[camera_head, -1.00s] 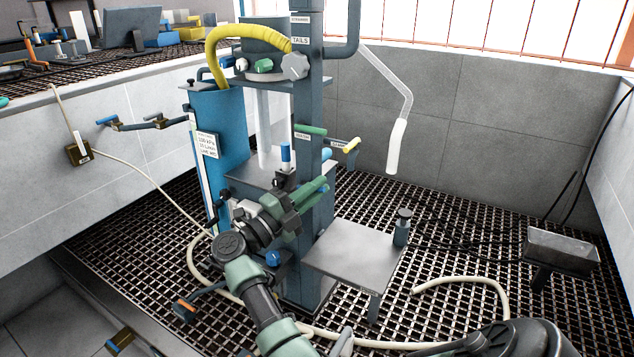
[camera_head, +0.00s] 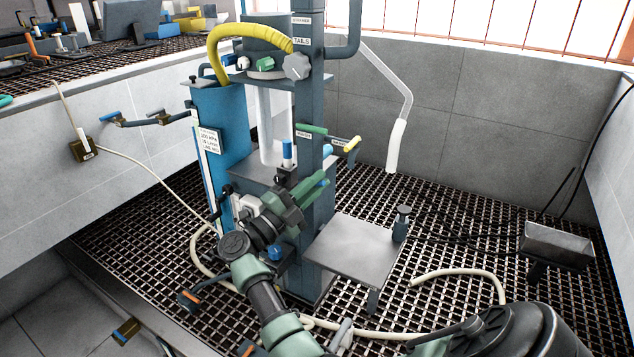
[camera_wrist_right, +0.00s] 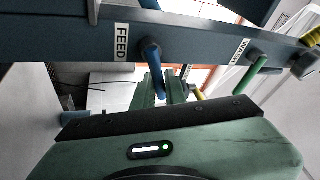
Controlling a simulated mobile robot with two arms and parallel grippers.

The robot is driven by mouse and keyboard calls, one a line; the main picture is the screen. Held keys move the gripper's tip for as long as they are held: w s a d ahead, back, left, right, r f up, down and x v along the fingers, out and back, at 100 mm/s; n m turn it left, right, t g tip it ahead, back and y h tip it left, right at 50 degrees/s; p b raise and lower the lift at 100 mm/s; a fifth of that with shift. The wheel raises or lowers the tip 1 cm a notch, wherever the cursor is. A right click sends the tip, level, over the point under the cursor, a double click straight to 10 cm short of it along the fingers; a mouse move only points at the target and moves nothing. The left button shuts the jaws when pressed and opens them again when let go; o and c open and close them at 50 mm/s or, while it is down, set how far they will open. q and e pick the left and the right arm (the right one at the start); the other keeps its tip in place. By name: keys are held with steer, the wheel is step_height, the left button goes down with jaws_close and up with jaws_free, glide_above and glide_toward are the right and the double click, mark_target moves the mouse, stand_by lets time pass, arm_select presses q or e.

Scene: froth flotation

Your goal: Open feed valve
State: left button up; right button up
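The feed valve handle (camera_wrist_right: 152,58) is a blue lever beside the FEED label (camera_wrist_right: 122,42) on a dark blue post, in the right wrist view. My right gripper (camera_wrist_right: 163,88) has its green fingers at the lever's free end, with a narrow gap between them. Blue shows in line with that gap, but I cannot tell whether the fingers press on it. In the head view my right gripper (camera_head: 313,190) is against the post (camera_head: 308,210), with a blue lever part (camera_head: 324,181) at its fingertips.
A green wash handle (camera_head: 312,129) and a yellow handle (camera_head: 352,144) stick out above. A blue tank (camera_head: 220,120) stands left of the post. A grey plate (camera_head: 355,245) stands to the right. A pale hose (camera_head: 460,281) lies on the grating.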

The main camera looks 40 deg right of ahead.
steer(key=o, duration=0.3)
steer(key=shift+w+r, duration=0.1)
arm_select(q)
steer(key=shift+r, duration=0.1)
arm_select(e)
steer(key=shift+o, duration=0.2)
steer(key=shift+a, duration=0.15)
